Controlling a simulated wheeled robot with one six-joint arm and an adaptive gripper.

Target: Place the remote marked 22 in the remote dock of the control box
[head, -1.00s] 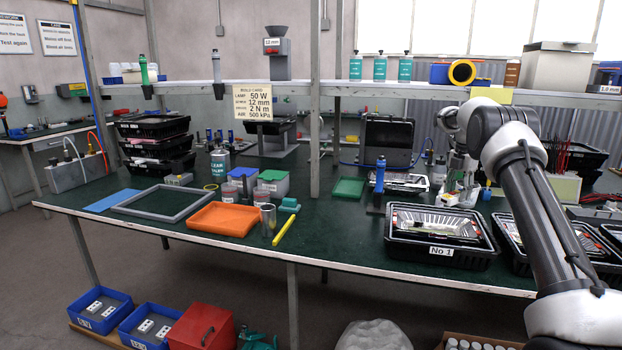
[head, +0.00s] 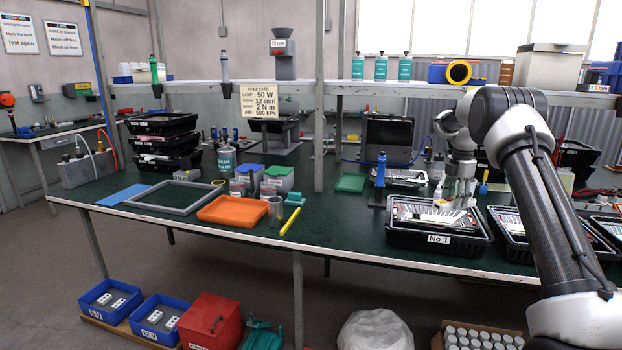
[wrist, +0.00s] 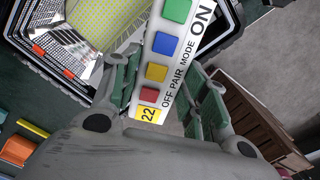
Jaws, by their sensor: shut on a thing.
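The remote marked 22 (wrist: 157,73) is white, with green, blue, yellow and red buttons and a yellow 22 label. In the wrist view it lies between the two green-padded fingers of my gripper (wrist: 166,80), which is shut on it. In the head view my gripper (head: 458,192) points down above the black tray labelled No 1 (head: 440,251).
Tray No 1 holds a shiny floodlight housing (head: 415,212). More black trays (head: 506,242) stand to its right. A blue-topped tool (head: 380,172) stands upright left of my gripper. An orange tray (head: 232,210) and a grey frame (head: 175,209) lie further left.

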